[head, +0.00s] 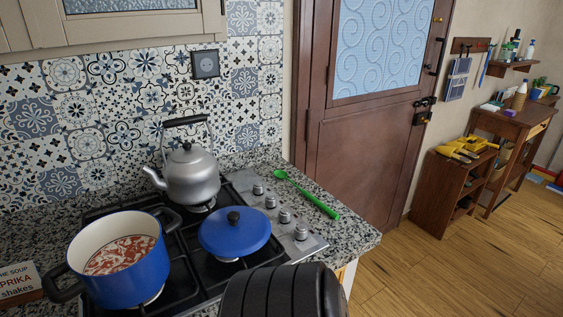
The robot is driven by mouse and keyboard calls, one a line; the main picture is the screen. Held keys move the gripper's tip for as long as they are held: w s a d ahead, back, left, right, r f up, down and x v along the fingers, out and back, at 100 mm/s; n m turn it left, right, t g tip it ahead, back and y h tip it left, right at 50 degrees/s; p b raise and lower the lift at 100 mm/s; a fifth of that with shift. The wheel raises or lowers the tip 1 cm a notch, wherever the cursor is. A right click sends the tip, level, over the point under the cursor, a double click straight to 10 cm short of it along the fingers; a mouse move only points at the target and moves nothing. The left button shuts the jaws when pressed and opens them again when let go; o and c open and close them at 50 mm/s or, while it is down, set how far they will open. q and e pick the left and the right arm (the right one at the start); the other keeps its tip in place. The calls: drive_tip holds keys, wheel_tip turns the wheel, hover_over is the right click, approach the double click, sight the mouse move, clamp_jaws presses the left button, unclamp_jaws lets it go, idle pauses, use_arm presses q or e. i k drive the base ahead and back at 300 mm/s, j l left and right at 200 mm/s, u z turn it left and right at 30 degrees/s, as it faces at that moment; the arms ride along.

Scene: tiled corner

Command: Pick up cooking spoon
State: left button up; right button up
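The cooking spoon (308,194) is bright green. It lies on the speckled granite counter (345,232), just right of the hob's knobs. Its rounded end points to the back left and its other end to the front right, toward the counter's right edge. It lies clear of the knobs, and nothing covers it. Neither of my grippers can be made out in the head view. A black ribbed part shows at the bottom middle, in front of the hob and apart from the spoon.
On the hob (305,246) are a blue pot (130,277) of red soup, a blue lid (234,234) and a grey kettle (191,178). A small sign (18,283) stands at left. A brown door (370,150) is behind the counter; open wooden floor (450,270) is at right.

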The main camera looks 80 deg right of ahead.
sight(280, 174)
drive_tip(key=z, duration=1.9)
